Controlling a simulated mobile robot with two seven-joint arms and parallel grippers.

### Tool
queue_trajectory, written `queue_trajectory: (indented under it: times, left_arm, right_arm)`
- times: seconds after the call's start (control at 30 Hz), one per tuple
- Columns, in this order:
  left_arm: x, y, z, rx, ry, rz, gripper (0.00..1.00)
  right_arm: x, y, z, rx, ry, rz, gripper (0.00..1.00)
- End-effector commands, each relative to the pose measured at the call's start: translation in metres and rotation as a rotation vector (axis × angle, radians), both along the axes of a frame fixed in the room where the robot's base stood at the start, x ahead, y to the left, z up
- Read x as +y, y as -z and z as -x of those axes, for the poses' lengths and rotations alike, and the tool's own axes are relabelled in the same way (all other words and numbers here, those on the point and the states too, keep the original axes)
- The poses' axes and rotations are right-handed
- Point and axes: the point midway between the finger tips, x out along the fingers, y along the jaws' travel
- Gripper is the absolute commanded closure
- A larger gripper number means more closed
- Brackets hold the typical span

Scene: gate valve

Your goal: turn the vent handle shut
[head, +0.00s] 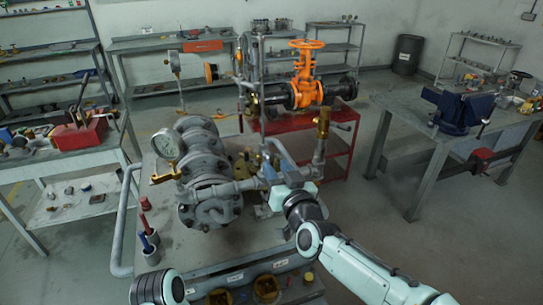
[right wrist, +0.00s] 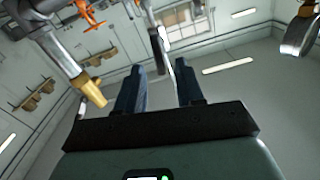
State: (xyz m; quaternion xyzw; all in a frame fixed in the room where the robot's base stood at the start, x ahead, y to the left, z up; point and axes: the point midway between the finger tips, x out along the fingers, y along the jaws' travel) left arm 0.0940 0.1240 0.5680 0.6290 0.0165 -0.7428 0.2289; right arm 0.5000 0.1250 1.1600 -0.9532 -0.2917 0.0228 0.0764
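A brass valve (head: 323,121) tops the upright pipe right of the grey pump body in the head view. A small grey lever (head: 343,126) sticks out to its right; it looks like the vent handle, though I cannot be sure. My right gripper (head: 274,172) is below and left of this valve, partly hidden by its own wrist. In the right wrist view its two dark blue fingers (right wrist: 160,84) stand apart. A brass fitting (right wrist: 91,92) is left of the fingers. My left gripper is out of view.
A pressure gauge (head: 166,144) and grey flanged body (head: 207,180) are left of my right gripper. A bench with a blue vise (head: 462,110) stands at right. Open floor lies between the benches.

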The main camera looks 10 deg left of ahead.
Motion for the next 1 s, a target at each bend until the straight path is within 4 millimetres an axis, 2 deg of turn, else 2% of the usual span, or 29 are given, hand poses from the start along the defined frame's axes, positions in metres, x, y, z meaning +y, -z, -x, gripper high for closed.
queue_trajectory:
  times: [0.1, 0.3, 0.67, 0.7, 0.77, 0.8, 1.0]
  left_arm:
    - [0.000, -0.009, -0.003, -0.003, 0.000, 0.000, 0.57]
    - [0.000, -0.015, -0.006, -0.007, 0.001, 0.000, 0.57]
    - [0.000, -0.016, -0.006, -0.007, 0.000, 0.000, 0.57]
    - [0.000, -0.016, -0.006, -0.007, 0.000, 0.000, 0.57]
    - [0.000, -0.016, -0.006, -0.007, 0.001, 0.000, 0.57]
    - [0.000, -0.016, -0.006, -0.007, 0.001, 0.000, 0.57]
    - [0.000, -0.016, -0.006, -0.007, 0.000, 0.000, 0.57]
  right_arm:
    - [0.013, -0.001, -0.018, 0.002, -0.001, 0.001, 0.63]
    - [0.023, -0.001, -0.034, 0.000, 0.000, 0.000, 0.63]
    - [0.025, 0.001, -0.037, 0.001, 0.000, 0.000, 0.63]
    - [0.025, 0.001, -0.037, 0.001, 0.000, 0.000, 0.76]
    - [0.025, 0.000, -0.037, 0.001, 0.000, 0.000, 0.95]
    - [0.025, 0.000, -0.037, 0.001, 0.000, 0.000, 1.00]
    - [0.025, 0.000, -0.037, 0.003, 0.000, -0.003, 1.00]
